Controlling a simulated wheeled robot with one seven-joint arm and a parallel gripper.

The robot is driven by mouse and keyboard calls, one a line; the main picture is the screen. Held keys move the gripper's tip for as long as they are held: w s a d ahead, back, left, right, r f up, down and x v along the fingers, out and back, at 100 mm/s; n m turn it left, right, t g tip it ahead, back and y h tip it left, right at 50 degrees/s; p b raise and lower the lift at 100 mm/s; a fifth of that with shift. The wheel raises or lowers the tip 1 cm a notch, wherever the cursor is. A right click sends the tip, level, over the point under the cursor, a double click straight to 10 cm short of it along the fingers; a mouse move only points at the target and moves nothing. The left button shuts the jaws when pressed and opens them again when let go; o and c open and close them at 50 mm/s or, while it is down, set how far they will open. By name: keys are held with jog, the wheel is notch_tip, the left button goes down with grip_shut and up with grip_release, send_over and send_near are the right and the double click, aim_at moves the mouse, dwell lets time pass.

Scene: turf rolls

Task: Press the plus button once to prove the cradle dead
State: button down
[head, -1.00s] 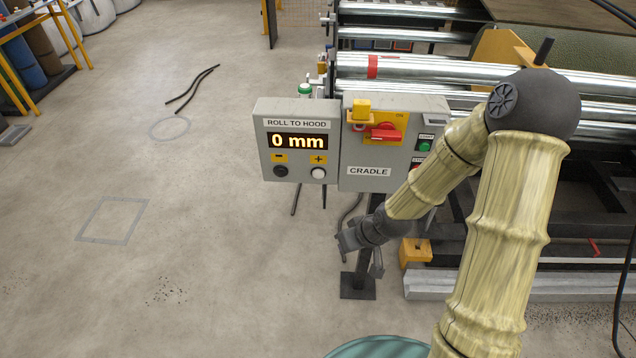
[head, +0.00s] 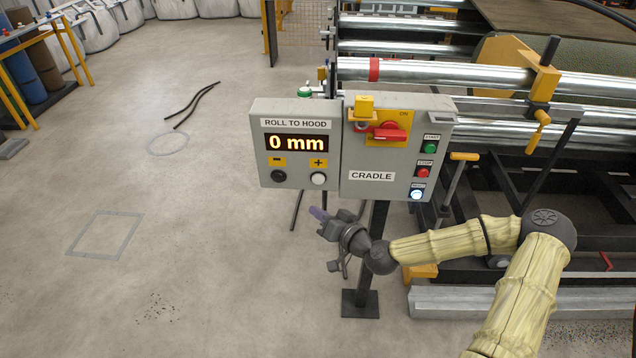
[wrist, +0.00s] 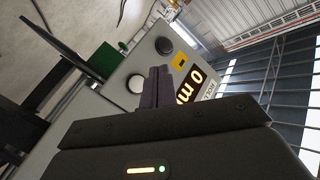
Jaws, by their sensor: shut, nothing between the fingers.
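The grey roll-to-hood box (head: 262,120) shows "0 mm" on its display (head: 297,143). The white plus button (head: 318,179) sits under the yellow plus label at its lower right; it also shows in the wrist view (wrist: 137,83). The black minus button (head: 279,177) is to its left. My gripper (head: 318,213) is shut and empty, just below the plus button, its fingertips pointing up and left; I see no contact. In the wrist view its fingers (wrist: 155,86) overlap the box near the plus button. The cradle box (head: 372,190) adjoins on the right, with its red switch (head: 388,132).
A yellow padlock (head: 364,105) is at the switch. Green start (head: 430,148), red stop (head: 422,172) and a lit reset button (head: 417,194) line the cradle box's right edge. Steel rollers (head: 430,75) stand behind. The floor to the left is mostly clear.

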jog(key=b, duration=0.2)
send_near(313, 181)
jog(key=shift+s+a+x, duration=0.15)
jog(key=shift+x, duration=0.7)
jog(key=shift+s+a+x, duration=0.1)
jog(key=shift+a+x, duration=0.05)
jog(key=shift+x, duration=0.7)
jog(key=shift+s+a+x, duration=0.15)
jog(key=shift+x, duration=0.65)
jog(key=shift+w, duration=0.15)
jog(key=shift+w, duration=0.3)
jog(key=shift+w+b, duration=0.35)
jog(key=shift+w, duration=0.05)
dwell(0.9)
jog(key=shift+s, duration=0.85)
